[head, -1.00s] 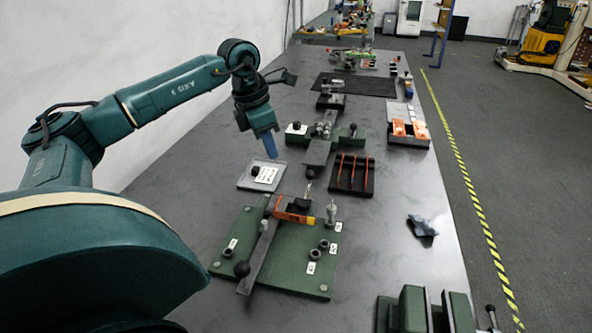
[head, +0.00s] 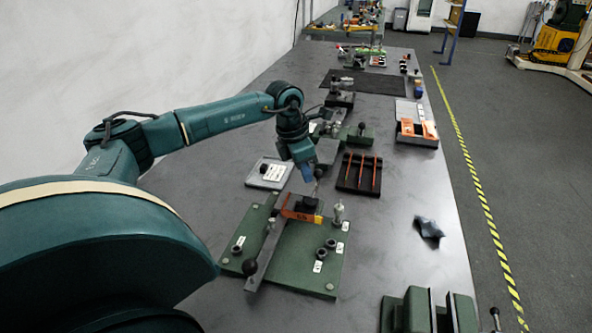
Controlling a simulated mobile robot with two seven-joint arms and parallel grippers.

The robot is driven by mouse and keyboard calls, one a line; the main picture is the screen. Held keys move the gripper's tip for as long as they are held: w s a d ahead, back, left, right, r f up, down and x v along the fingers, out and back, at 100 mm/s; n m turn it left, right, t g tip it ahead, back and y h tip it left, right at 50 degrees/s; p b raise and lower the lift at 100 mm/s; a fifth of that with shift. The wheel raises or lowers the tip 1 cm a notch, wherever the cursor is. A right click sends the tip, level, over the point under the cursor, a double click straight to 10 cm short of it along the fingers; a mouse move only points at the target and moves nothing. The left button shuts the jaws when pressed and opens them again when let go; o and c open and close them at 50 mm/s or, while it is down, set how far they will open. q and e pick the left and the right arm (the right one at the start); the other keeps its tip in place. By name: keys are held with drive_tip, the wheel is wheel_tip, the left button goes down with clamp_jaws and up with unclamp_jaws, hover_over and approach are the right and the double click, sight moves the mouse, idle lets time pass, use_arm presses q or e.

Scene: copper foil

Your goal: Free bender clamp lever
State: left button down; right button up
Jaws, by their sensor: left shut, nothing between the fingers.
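The bender is a green base plate (head: 290,262) near the middle of the bench. A long grey bar (head: 266,250) with a black ball knob (head: 249,267) lies across its left part. An orange piece (head: 300,216) with a yellow end sits at its far edge beside a black block (head: 308,203). A thin clamp lever (head: 317,185) with a dark knob rises behind the block. My left gripper (head: 308,178) is shut and empty, with its blue fingertips pointing down just left of the lever knob. Whether they touch is too small to tell.
A light tray (head: 254,179) lies left of my gripper and a black rack (head: 345,185) with orange-handled tools to the right. A green vise-like block (head: 408,312) stands at front right. Bare bench lies between.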

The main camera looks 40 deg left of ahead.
sight(321, 171)
use_arm(q)
drive_tip(key=shift+w+d+m, duration=0.3)
drive_tip(key=shift+w+m, duration=0.1)
drive_tip(key=shift+m, duration=0.4)
idle(0.4)
drive_tip(key=shift+w+d+m+h, duration=0.4)
drive_tip(key=shift+d+m, duration=0.05)
drive_tip(key=shift+m, duration=0.55)
drive_tip(key=m, duration=0.1)
drive_tip(key=d+m, duration=0.1)
drive_tip(key=shift+w+d+m+g+p, duration=0.15)
drive_tip(key=shift+w+m+g+p, duration=0.15)
drive_tip(key=shift+w+g, duration=0.1)
drive_tip(key=d+m, duration=0.1)
drive_tip(key=m, duration=0.1)
drive_tip(key=d+m+g, duration=0.1)
drive_tip(key=m, duration=0.1)
drive_tip(key=shift+w+d+m+h, duration=0.2)
drive_tip(key=shift+m+h, duration=0.1)
drive_tip(key=shift+m, duration=0.1)
drive_tip(key=shift+d, duration=0.2)
drive_tip(key=shift+s+d, duration=0.1)
drive_tip(key=shift+d, duration=0.1)
drive_tip(key=v, duration=1.3)
drive_tip(key=shift+b, duration=0.35)
